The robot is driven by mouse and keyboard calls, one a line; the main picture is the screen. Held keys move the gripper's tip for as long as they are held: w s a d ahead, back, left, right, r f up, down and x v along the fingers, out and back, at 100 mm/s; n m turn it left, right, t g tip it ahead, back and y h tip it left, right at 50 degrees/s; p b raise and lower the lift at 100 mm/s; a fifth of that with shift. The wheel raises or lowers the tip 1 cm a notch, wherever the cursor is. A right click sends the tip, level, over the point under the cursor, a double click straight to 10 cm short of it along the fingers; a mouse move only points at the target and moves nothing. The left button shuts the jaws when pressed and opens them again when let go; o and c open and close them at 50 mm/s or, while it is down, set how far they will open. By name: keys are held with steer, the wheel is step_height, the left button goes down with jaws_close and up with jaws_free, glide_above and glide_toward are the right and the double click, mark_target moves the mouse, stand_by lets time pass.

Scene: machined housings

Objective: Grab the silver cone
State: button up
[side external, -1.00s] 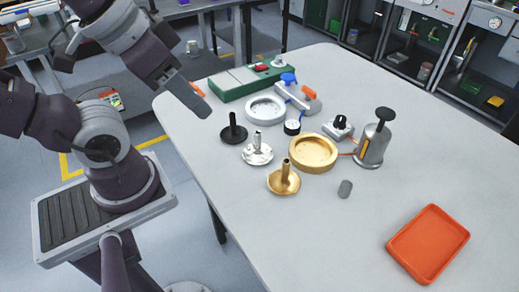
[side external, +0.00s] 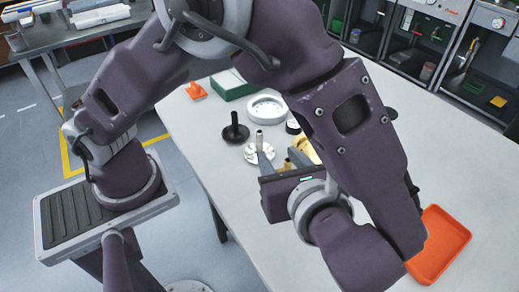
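The silver cone (side external: 260,151), a shiny flared base with an upright stem, stands on the grey-white table near its left side. My gripper (side external: 278,153) is just to the right of it in the side view, its two grey fingers apart and pointing away from the camera. The left finger overlaps the lower right of the silver cone's base; I cannot tell whether they touch. A gold cone (side external: 288,165) shows partly between the fingers, mostly hidden by my gripper. Nothing is visibly held.
A black cone (side external: 235,132) stands left of the silver one. A white ring (side external: 267,107) lies behind, and a gold ring (side external: 308,150) is partly hidden. A green box (side external: 233,86) and an orange part (side external: 196,91) lie farther back. An orange tray (side external: 443,245) is at right.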

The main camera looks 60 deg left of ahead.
mark_target(261, 139)
steer(key=x, duration=1.2)
steer(key=shift+s+d+f, duration=0.1)
steer(key=shift+s+f, duration=0.1)
steer(key=shift+f, duration=0.15)
jaws_close()
stand_by(0.6)
